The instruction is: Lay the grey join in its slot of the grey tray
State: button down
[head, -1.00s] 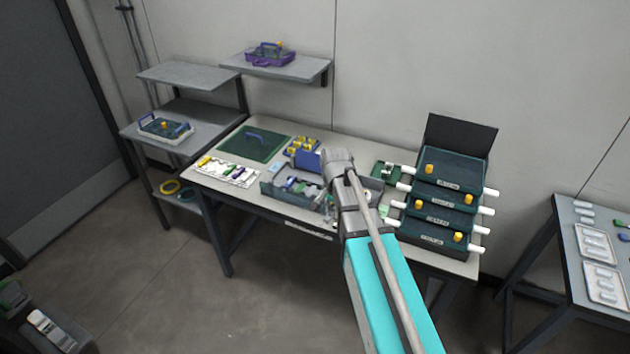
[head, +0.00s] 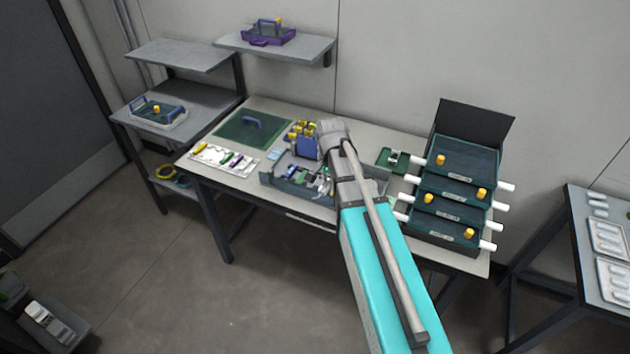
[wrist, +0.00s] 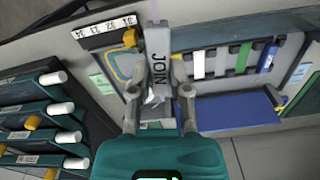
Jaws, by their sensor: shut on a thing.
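My gripper (wrist: 159,97) is shut on the grey join (wrist: 158,48), a narrow block marked JOIN, held between its two fingers. The join is above the table beside the grey tray's compartments; any gap beneath it cannot be judged. The long grey tray (head: 285,192) lies on the table in the head view, partly hidden by my arm. In the wrist view its rack holds white, grey, green and blue strips to the right of the join. The join and fingertips are hidden by my arm in the head view.
A stack of dark green trays (head: 450,205) with white knobs stands right of my arm. A blue holder (head: 303,145) with yellow tops stands behind the grey tray. A green mat (head: 250,130) and a white tool sheet (head: 225,160) lie to the left.

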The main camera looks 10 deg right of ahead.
jog(key=w+a+n, duration=0.2)
jog(key=w+a, duration=0.1)
jog(key=a, duration=0.3)
jog(key=shift+w+a+r, duration=0.2)
jog(key=shift+a, duration=0.2)
jog(key=w+d+f+b, duration=0.1)
jog(key=w+f+b, duration=0.2)
jog(key=w, duration=0.1)
jog(key=w+d+f+b, duration=0.2)
jog(key=w+f, duration=0.1)
jog(key=w, duration=0.1)
jog(key=w+d+f+b, duration=0.2)
jog(key=w+f+b, duration=0.1)
jog(key=w, duration=0.1)
jog(key=shift+w+b, duration=0.1)
jog(key=shift+b, duration=0.25)
jog(key=shift+f, duration=0.1)
